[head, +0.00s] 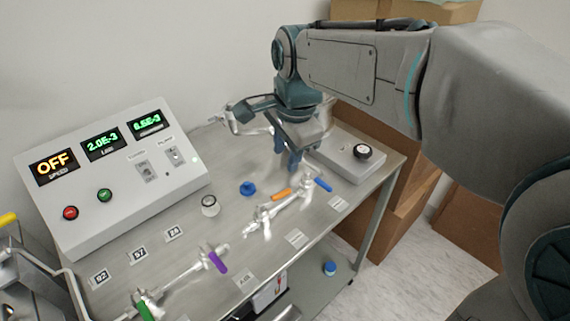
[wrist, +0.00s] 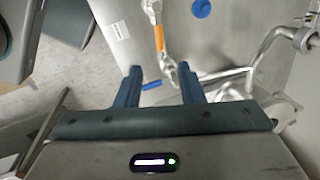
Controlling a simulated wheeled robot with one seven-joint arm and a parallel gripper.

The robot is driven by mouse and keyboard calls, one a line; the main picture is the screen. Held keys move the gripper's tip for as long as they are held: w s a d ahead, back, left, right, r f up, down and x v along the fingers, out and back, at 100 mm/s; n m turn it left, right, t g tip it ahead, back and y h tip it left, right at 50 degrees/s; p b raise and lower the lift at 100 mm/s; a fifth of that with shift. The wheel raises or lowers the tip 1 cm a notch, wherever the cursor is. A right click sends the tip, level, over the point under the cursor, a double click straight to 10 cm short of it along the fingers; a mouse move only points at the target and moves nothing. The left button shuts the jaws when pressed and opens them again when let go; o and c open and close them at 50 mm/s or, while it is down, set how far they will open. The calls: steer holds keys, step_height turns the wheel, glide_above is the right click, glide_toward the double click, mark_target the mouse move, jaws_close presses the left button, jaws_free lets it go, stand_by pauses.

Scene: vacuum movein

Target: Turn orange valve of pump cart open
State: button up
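The orange valve handle (head: 282,194) lies along a metal pipe fitting on the pump cart's top (head: 235,165) in the head view. It also shows in the wrist view (wrist: 159,38), at the top centre, beyond my fingertips. A blue valve handle (head: 322,185) is just right of it, and shows in the wrist view (wrist: 152,85) between my fingers. My gripper (head: 293,162) is above the back of the cart with fingers pointing down. In the wrist view my gripper (wrist: 160,72) has its two fingers apart, with nothing clearly held between them.
A control box (head: 110,180) with OFF and green readouts stands at the left. A grey box with a black knob (head: 362,151) is at the right. Purple (head: 217,262) and green (head: 147,311) handles are nearer. A blue cap (head: 248,188) lies left of the orange handle. Cardboard boxes (head: 375,195) stand behind.

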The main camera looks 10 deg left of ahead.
mark_target(279, 194)
steer(key=f, duration=0.4)
steer(key=w+a+f, duration=0.1)
steer(key=f, duration=0.8)
steer(key=shift+w+a, duration=0.35)
steer(key=shift+w, duration=0.05)
jaws_close()
